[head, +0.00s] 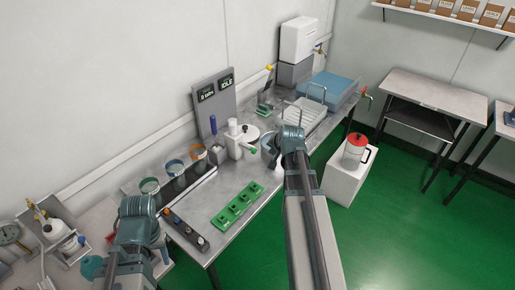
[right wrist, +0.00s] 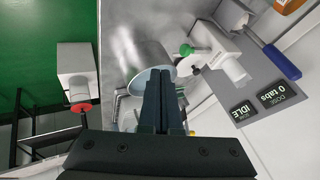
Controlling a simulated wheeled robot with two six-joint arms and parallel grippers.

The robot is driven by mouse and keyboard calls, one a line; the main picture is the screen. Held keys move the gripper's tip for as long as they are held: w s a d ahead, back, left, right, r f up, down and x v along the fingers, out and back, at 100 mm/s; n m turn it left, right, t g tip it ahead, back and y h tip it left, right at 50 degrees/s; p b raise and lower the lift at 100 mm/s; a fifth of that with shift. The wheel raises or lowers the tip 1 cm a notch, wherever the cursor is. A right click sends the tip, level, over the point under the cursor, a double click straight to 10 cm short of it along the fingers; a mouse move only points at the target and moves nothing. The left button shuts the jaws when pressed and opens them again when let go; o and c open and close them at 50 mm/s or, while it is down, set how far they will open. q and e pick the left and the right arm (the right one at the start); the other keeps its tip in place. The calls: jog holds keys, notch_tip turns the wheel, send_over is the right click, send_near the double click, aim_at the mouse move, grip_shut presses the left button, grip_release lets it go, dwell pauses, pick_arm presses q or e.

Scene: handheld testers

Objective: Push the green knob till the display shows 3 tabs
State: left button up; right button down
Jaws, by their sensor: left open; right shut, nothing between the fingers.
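The green knob (head: 252,151) sticks out sideways from the white dispenser (head: 234,141) on the bench. In the right wrist view the green knob (right wrist: 186,50) is just beyond and to the right of my right fingertips. The grey display panel (head: 214,99) behind reads "0 tabs" and "IDLE"; its "0 tabs" screen (right wrist: 271,96) also shows in the right wrist view. My right gripper (right wrist: 160,76) is shut and empty, apart from the knob; in the head view my arm hides its fingers. My left gripper (head: 135,208) is open at the lower left, its fingers unclear.
A blue handle (head: 213,124) stands left of the dispenser.

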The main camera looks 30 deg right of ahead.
aim_at(253, 150)
jog(key=w+f+b, duration=0.8)
jog(key=w, duration=0.1)
jog(key=shift+w+a, duration=0.2)
jog(key=shift+a, duration=0.05)
dwell(0.3)
jog(key=w+a, duration=0.2)
jog(key=w, duration=0.3)
jog(key=shift+w+a, duration=0.15)
jog(key=shift+w, duration=0.2)
jog(key=shift+s+r, duration=0.1)
jog(key=shift+s, duration=0.05)
